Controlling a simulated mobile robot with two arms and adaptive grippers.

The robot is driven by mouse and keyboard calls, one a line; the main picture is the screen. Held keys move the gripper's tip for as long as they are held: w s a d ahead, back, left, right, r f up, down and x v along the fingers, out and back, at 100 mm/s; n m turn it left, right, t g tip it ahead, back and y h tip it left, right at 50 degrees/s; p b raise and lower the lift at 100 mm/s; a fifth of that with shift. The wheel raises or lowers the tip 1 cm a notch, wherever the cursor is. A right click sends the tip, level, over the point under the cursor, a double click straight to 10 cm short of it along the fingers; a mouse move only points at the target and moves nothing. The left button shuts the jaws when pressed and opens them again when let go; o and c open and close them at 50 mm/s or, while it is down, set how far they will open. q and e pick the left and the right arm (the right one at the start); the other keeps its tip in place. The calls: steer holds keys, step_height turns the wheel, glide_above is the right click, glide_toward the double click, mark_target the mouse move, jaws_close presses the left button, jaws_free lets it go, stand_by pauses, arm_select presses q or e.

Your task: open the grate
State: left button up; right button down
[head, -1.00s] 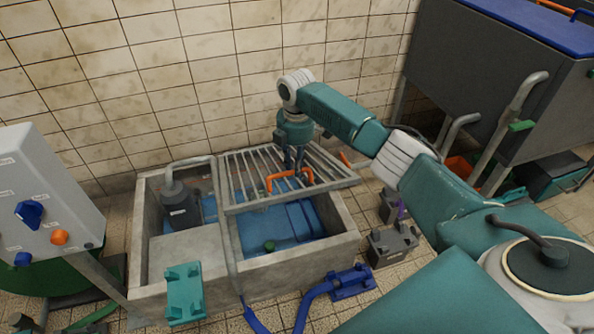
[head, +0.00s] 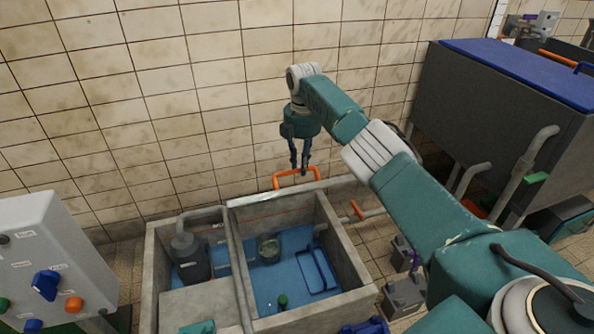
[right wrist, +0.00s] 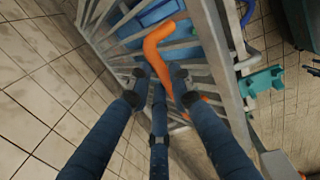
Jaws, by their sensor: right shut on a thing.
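The metal grate (head: 262,196) is raised off the pit's right compartment. In the head view it shows almost edge-on as a grey bar along the back. Its orange handle (head: 277,182) sticks up from the top edge. My right gripper (head: 299,170) is at the handle, shut on it. In the right wrist view the grate's bars (right wrist: 213,60) run beside the orange handle (right wrist: 158,48), with the gripper's fingers (right wrist: 160,78) around it. My left gripper is not in view.
The open concrete pit (head: 345,255) holds blue water, a dark pump (head: 190,262) and a blue frame (head: 318,270). A control box (head: 45,260) stands left, a grey tank (head: 490,105) right. The tiled wall is close behind the grate.

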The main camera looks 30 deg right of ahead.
steer(key=shift+w+d+r, duration=0.1)
steer(key=shift+w+d, duration=0.1)
steer(key=shift+w, duration=0.45)
steer(key=c, duration=1.9)
jaws_free()
steer(key=o, duration=0.3)
steer(key=shift+w+f, duration=0.25)
steer(key=shift+w, duration=0.1)
steer(key=shift+o, duration=0.2)
step_height(320, 180, up, 12)
steer(key=shift+s, duration=0.15)
steer(key=shift+f, duration=0.15)
